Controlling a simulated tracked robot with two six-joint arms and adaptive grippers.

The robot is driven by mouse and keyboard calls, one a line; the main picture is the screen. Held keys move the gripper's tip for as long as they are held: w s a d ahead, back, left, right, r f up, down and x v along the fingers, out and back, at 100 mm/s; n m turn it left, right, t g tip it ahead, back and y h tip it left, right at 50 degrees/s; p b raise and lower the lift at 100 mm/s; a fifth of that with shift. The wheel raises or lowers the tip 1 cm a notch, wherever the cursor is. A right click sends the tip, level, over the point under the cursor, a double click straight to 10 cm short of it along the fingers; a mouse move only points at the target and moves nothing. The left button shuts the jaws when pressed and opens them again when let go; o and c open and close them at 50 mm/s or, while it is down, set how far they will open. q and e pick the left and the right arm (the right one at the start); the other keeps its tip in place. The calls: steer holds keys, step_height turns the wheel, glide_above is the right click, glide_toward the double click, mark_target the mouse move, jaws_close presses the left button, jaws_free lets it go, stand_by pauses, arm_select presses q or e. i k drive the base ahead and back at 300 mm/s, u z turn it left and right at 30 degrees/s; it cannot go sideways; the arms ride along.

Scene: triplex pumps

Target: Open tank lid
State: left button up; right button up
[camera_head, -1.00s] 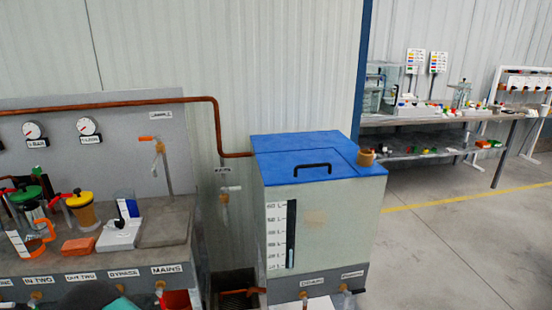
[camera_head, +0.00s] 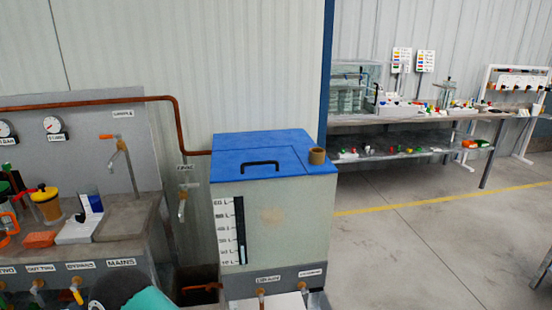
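The tank (camera_head: 275,222) is a pale box with a level scale on its front, standing in the middle of the view. Its blue lid (camera_head: 225,163) is shut and lies flat on top. A black handle (camera_head: 261,165) stands on the lid's front part. Neither of my grippers shows. A dark and teal shape at the bottom edge seems to be part of my own arm.
A bench (camera_head: 135,222) with gauges, jars, an orange block and valves stands at the left. A copper pipe (camera_head: 180,130) runs down beside the tank. A long table (camera_head: 420,127) with small parts stands at the back right. The floor (camera_head: 420,240) right of the tank is clear.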

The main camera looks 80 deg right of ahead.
mark_target(261, 164)
steer(key=u, duration=1.7)
steer(key=i, duration=0.1)
steer(key=z, duration=3.35)
steer(key=i, duration=0.3)
steer(key=z, duration=0.3)
steer(key=i, duration=0.75)
steer(key=u, duration=0.2)
steer(key=k, duration=0.9)
steer(key=z, duration=0.2)
steer(key=i, duration=0.9)
steer(key=u, duration=0.1)
